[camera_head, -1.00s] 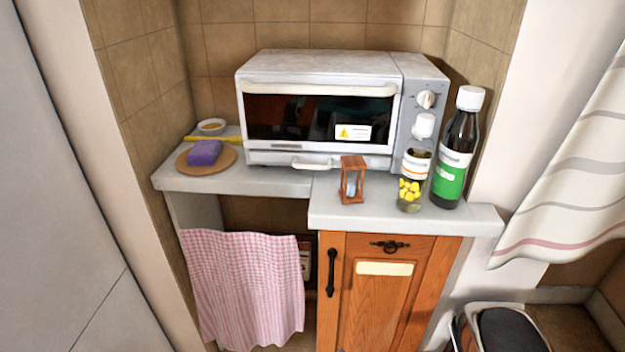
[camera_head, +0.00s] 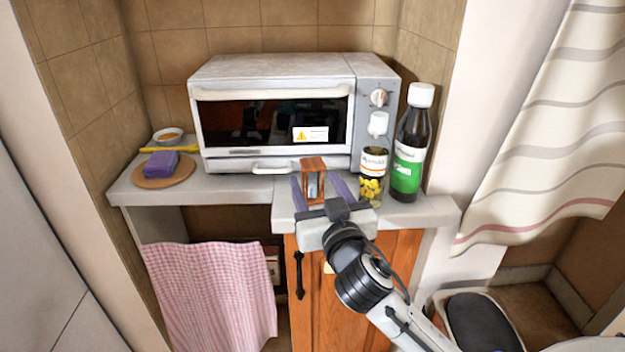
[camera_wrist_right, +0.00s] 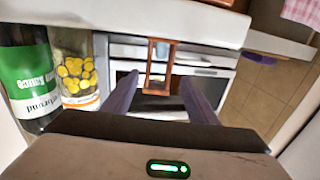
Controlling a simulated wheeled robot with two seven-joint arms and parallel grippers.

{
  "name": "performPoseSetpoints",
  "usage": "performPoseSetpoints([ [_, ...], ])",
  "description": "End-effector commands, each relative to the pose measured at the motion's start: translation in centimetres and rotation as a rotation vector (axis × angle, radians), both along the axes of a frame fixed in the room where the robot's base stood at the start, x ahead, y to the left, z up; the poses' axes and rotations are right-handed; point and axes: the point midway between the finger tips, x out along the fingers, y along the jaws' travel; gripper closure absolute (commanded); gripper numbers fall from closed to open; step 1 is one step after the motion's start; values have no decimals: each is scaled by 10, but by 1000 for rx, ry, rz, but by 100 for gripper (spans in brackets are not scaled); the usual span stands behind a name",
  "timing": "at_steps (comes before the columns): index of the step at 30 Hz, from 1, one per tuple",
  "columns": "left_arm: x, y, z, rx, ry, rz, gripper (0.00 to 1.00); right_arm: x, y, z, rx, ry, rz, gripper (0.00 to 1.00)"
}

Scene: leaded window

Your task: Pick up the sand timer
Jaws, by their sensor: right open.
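The sand timer (camera_head: 313,184) has a reddish-brown wooden frame and pale glass. It stands upright at the front of the counter, before the white toaster oven. My right gripper (camera_head: 314,177) is open, with a purple finger on either side of the timer in the head view. In the right wrist view the timer (camera_wrist_right: 160,62) shows between and just ahead of the open fingertips (camera_wrist_right: 159,80). I cannot tell how deep it is between them; the jaws are not closed on it. The timer's lower part is partly hidden by the gripper in the head view. My left gripper is not in view.
A jar of yellow pieces (camera_head: 371,190) stands close right of my gripper, with a dark green-labelled bottle (camera_head: 408,150) beyond it. The toaster oven (camera_head: 275,75) is close behind the timer. A purple sponge (camera_head: 160,164) lies on a round board at left.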

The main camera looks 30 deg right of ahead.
Motion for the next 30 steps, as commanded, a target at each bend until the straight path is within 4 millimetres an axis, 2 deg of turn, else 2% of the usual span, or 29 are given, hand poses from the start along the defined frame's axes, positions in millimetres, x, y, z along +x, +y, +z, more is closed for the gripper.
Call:
performPoseSetpoints([
  [6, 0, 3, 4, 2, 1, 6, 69, 30, -15, -4, -4, -1, 0, 47],
  [9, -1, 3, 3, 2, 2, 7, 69, 38, -18, -5, -2, 1, 0, 47],
  [17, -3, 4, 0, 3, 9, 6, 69, 40, -18, -6, -1, 1, 0, 47],
  [25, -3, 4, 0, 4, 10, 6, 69, 40, -18, -6, -2, 2, 0, 91],
  [30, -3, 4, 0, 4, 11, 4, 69, 40, -18, -6, -2, 2, 0, 91],
])
